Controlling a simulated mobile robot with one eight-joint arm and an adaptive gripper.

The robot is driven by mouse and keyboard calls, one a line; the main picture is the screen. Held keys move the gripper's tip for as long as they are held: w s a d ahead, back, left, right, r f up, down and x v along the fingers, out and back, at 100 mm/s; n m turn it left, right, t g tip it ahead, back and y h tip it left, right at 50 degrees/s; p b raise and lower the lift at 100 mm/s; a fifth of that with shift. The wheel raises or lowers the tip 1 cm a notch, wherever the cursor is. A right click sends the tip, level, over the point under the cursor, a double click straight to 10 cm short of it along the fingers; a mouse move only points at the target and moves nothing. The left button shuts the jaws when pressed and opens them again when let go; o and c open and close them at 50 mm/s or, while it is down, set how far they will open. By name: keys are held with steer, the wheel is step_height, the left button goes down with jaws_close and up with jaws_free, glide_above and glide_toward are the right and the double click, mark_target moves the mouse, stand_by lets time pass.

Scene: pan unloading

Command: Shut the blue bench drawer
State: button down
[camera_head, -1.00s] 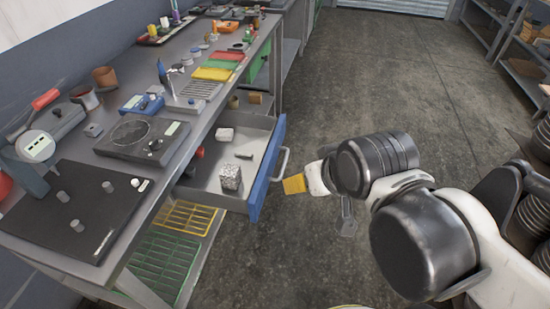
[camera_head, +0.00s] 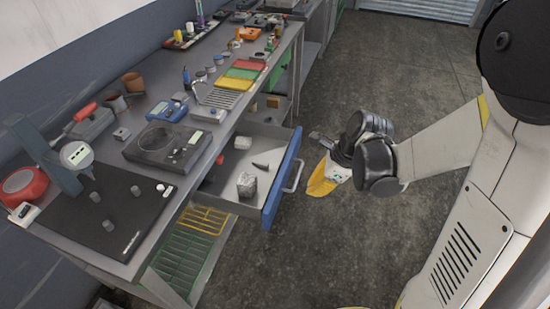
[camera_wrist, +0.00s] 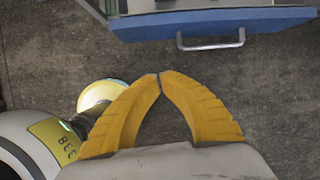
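The blue bench drawer (camera_head: 284,178) stands pulled out from under the grey workbench, with a metal handle (camera_head: 294,177) on its blue front. Inside its grey tray lie a crumpled silvery block (camera_head: 247,185), a small white box (camera_head: 243,142) and a dark slim item (camera_head: 261,166). In the wrist view the blue drawer front (camera_wrist: 212,22) and its handle (camera_wrist: 210,42) are at the top, beyond my fingertips. My gripper (camera_wrist: 159,75) has yellow fingers whose tips meet, with nothing held. In the head view my gripper (camera_head: 313,188) is just right of the handle, apart from it.
The workbench top (camera_head: 150,190) carries a dark plate, a black device (camera_head: 168,146), tools and coloured trays (camera_head: 242,72). Yellow (camera_head: 205,220) and green (camera_head: 182,255) grates lie below the drawer. The concrete floor (camera_head: 385,60) right of the bench is open.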

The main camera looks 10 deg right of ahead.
steer(key=w+a+f+m+b, duration=0.1)
steer(key=w+a+f+b, duration=0.3)
steer(key=f, duration=0.6)
steer(key=shift+a+b, duration=0.85)
steer(key=shift+a, duration=0.5)
